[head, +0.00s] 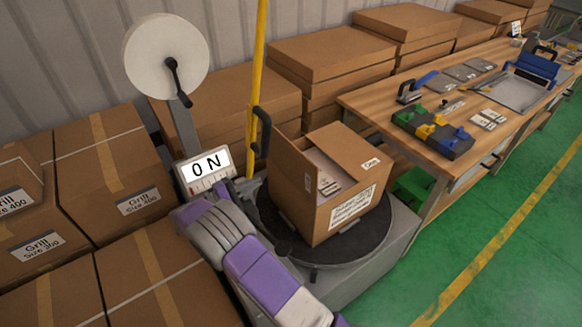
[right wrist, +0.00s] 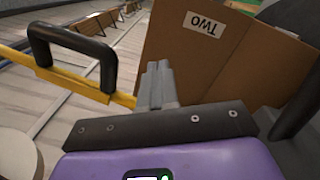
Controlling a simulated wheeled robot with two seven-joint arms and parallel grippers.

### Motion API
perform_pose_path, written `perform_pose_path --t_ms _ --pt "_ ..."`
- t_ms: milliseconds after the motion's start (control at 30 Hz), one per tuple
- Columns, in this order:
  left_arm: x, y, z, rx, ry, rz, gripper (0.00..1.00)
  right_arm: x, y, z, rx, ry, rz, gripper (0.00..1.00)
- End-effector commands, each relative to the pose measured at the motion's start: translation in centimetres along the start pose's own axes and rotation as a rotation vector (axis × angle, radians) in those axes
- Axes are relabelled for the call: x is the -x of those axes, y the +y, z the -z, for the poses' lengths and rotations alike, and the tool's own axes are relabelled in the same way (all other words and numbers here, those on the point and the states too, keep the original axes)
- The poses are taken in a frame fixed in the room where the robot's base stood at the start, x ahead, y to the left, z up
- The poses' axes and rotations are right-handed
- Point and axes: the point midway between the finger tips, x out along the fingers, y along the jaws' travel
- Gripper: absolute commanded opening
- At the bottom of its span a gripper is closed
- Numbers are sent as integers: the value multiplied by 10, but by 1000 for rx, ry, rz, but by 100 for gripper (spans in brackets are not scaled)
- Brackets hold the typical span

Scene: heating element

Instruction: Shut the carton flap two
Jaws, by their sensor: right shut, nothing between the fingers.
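The open carton (head: 335,212) stands upright on a dark round turntable, with its inside partly visible. Carton flap two (right wrist: 235,55) fills the upper right of the right wrist view, its "TWO" label upside down. It appears to be the raised flap (head: 290,170) on the carton's left side in the head view; its label is hidden there. My right gripper (right wrist: 158,70) is shut and empty, in front of the flap's lower left part in the wrist view; I cannot tell whether they touch. In the head view its fingers are hard to make out. My left gripper is not in view.
A yellow pole (head: 258,60) with a black handle (head: 262,132) rises just behind the carton's left side. A display reading "0 N" (head: 208,172) stands left of it. Stacked boxes (head: 110,160) crowd the left. A wooden workbench (head: 375,105) with tools is to the right.

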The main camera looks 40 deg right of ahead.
Motion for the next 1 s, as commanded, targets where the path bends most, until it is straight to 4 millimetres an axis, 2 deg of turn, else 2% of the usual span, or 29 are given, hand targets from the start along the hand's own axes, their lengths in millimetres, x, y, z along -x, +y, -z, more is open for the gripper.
perform_pose_path --t_ms 100,200,300,467,567,1000 --pt "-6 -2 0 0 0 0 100 -1 -3 0 -221 1 2 0" --pt "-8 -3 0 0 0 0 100 -1 -3 0 -358 2 1 0" --pt "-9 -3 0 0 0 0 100 -1 -3 -1 -438 2 0 0" --pt "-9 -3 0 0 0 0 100 -8 -2 -1 -474 2 -1 0" --pt "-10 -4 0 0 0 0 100 -22 -2 -2 -473 -1 1 0" --pt "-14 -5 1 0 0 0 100 -112 -3 -1 -471 0 0 0"
